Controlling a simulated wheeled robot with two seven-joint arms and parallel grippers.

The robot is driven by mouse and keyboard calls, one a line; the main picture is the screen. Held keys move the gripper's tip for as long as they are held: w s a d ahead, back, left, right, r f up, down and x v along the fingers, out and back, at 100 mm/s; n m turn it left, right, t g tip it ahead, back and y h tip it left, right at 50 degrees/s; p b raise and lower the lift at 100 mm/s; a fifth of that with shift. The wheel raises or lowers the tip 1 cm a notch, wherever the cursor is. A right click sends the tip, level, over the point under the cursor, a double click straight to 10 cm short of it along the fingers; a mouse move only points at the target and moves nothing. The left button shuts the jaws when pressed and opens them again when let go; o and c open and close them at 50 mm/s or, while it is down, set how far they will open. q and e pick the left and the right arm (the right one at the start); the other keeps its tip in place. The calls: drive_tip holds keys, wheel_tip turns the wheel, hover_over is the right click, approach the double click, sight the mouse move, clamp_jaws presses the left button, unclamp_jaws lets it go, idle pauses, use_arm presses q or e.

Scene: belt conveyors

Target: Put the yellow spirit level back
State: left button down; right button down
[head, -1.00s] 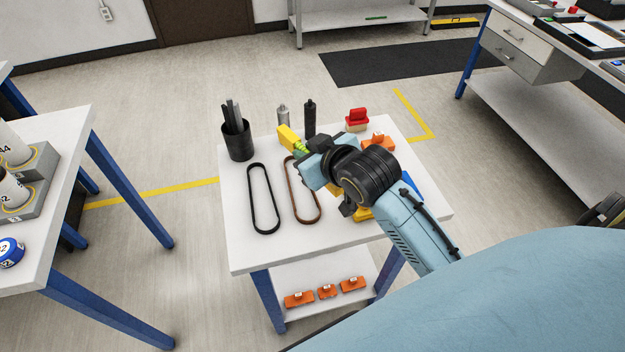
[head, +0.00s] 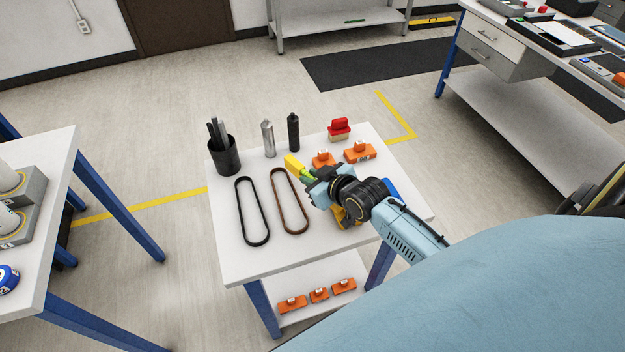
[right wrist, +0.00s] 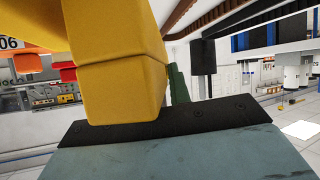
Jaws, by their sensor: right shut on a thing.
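The yellow spirit level (head: 293,164) shows as a yellow bar with a green part, sticking out to the left of my right gripper (head: 313,178). The right gripper is shut on it over the white table (head: 235,265). Its far part is hidden behind the gripper and wrist. In the right wrist view the level (right wrist: 122,75) fills the upper left as a large yellow block against the dark finger edge. I cannot tell whether it touches the table. My left gripper is out of view.
On the table are a black belt (head: 240,212), a brown belt (head: 275,195), a black tool cup (head: 224,156), a grey bottle (head: 268,139), a black bottle (head: 293,132), a red-topped object (head: 339,128) and orange clamps (head: 360,153). Another table (head: 55,165) stands at left.

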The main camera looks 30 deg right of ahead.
drive_tip(key=shift+f, duration=0.3)
drive_tip(key=shift+f, duration=0.15)
drive_tip(key=shift+f, duration=0.5)
drive_tip(key=c, duration=1.3)
unclamp_jaws()
drive_tip(key=shift+r, duration=0.2)
drive_tip(key=p+v, duration=0.1)
drive_tip(key=v, duration=1.1)
drive_tip(key=shift+r, duration=0.4)
drive_tip(key=shift+d, duration=0.1)
